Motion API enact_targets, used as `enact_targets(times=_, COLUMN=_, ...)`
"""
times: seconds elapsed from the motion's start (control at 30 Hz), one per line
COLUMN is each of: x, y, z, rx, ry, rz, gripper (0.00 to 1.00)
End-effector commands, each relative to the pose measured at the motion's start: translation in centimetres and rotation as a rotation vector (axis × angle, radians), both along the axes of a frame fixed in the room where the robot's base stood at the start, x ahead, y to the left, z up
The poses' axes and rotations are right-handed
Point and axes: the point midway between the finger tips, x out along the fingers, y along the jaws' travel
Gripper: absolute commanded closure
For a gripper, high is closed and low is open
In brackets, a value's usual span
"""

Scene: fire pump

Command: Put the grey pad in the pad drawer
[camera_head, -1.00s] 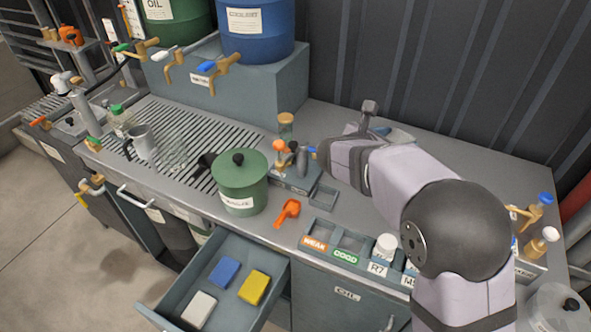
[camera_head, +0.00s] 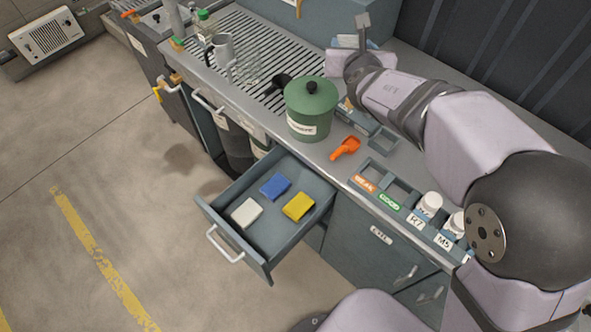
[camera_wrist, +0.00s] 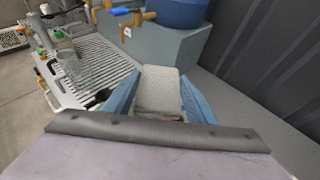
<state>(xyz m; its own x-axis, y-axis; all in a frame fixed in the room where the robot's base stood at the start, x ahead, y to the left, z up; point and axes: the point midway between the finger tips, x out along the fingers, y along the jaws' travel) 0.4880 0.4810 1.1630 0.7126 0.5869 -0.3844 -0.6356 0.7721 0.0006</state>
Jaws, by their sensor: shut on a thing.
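The grey pad (camera_wrist: 160,86) is between the two blue fingers of my gripper (camera_wrist: 158,100), which is shut on it. In the head view my gripper (camera_head: 345,60) is above the back of the counter, behind the green pot, and the pad is mostly hidden there. The pad drawer (camera_head: 232,239) is pulled open below the counter's front edge. Inside lie a white pad (camera_head: 246,212), a blue pad (camera_head: 275,187) and a yellow pad (camera_head: 298,206), lying flat and apart. Some bare drawer floor shows around them.
A lidded green pot (camera_head: 311,108) stands on the counter above the drawer. A labelled tray (camera_head: 378,190) with white bottles (camera_head: 429,206) is along the front edge.

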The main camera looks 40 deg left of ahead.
Motion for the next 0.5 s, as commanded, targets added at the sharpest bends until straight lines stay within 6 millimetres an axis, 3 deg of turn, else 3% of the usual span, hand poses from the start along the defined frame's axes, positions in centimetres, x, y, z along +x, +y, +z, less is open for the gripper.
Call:
enact_targets(times=0.2, x=-7.0, y=4.4, z=-6.5, rx=-0.004, ry=0.002, rz=0.156, gripper=0.74)
enact_targets(times=0.5, x=-16.1, y=8.5, z=-13.8, rx=-0.002, ry=0.001, rz=0.331, gripper=0.74)
